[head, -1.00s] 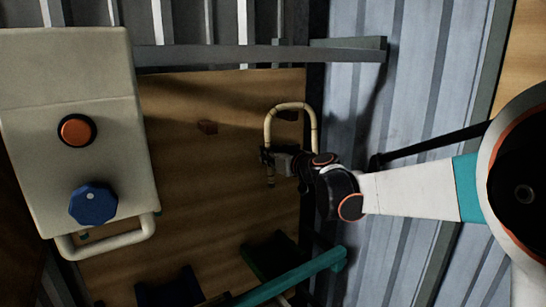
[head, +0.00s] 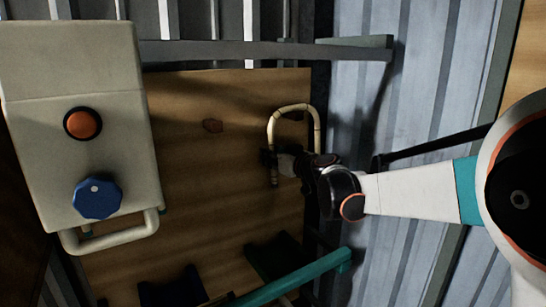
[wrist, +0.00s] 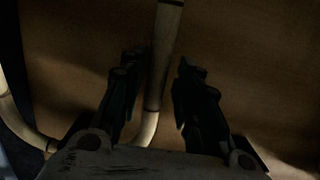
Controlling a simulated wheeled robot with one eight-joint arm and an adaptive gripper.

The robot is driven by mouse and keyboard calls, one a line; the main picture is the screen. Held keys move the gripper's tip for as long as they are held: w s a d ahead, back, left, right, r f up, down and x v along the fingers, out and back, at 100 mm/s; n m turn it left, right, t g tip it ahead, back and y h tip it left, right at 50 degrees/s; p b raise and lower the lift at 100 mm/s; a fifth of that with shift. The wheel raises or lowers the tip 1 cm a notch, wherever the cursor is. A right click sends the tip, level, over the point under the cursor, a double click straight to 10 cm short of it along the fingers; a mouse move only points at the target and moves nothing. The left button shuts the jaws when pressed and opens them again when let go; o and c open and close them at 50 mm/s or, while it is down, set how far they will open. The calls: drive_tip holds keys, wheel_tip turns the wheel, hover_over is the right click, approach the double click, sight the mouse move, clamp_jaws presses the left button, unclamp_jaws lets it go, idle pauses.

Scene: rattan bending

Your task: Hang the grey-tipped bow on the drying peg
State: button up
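The bow (head: 294,107) is a cream U-shaped rod with darker bands. In the head view its curved end points up the picture and one leg runs down to my gripper (head: 270,160). The bend and other leg show at lower left. I cannot make out the grey tip.
A pale machine (head: 70,65) with an orange button (head: 83,124), a blue knob (head: 97,198) and a tubular handle stands at left. A grey beam (head: 260,51) crosses above the wooden panel (head: 190,95). A teal bar (head: 300,278) and dark shapes lie below. The panel's middle is mostly clear.

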idle(0.3)
drive_tip(key=v, duration=1.2)
drive_tip(key=f+v, duration=0.1)
drive_tip(key=v, duration=0.8)
drive_tip(key=shift+p, duration=0.45)
drive_tip(key=shift+f, duration=0.2)
